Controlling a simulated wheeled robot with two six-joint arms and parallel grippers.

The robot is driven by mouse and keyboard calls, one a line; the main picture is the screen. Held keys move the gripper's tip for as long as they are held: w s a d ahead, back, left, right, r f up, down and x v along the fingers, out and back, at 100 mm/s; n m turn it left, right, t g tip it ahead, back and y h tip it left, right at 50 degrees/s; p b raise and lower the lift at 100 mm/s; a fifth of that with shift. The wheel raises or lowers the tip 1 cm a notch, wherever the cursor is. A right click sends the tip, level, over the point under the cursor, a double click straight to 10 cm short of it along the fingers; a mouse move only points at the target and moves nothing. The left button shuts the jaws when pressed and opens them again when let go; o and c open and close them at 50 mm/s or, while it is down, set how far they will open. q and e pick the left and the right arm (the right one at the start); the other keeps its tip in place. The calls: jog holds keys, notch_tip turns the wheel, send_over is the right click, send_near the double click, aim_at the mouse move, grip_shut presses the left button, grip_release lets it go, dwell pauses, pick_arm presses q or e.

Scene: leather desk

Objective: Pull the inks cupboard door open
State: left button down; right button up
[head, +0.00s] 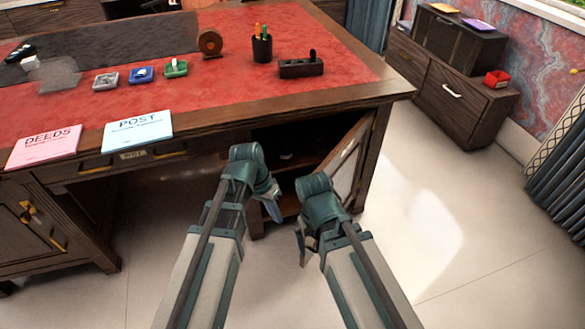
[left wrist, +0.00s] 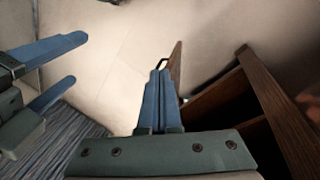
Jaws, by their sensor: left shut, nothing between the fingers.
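The cupboard door (head: 347,165) at the right end of the desk stands open, swung outward, with its lower part hidden behind my right arm. Its label cannot be read. The dark cupboard opening (head: 290,140) shows a shelf.
The red-topped desk (head: 200,90) holds a DEEDS card (head: 44,147), a POST card (head: 137,131), small trays and a pen cup (head: 262,48). Another closed cupboard (head: 40,225) is at left. A low cabinet (head: 450,95) stands at back right. The floor at right is clear.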

pick_arm(q)
jog(key=w+a+r+m+t+h+p, duration=0.1)
jog(key=w+a+r+h+p, duration=0.1)
jog(key=w+r+p, duration=0.4)
jog(key=w+a+r+m+h+p, duration=0.1)
jog(key=w+a+r+h+p, duration=0.2)
jog(key=r, duration=0.6)
pick_arm(e)
notch_tip(320, 180, up, 11)
pick_arm(q)
jog(key=s+d+r+b+x, duration=0.1)
jog(key=b+x, duration=0.6)
jog(key=x, duration=0.6)
jog(key=shift+s+d+r+y, duration=0.15)
jog(key=shift+d+r+y, duration=0.15)
jog(key=shift+d+y, duration=0.1)
pick_arm(e)
notch_tip(320, 180, down, 8)
jog(key=shift+a+r, duration=0.15)
jog(key=shift+s, duration=0.1)
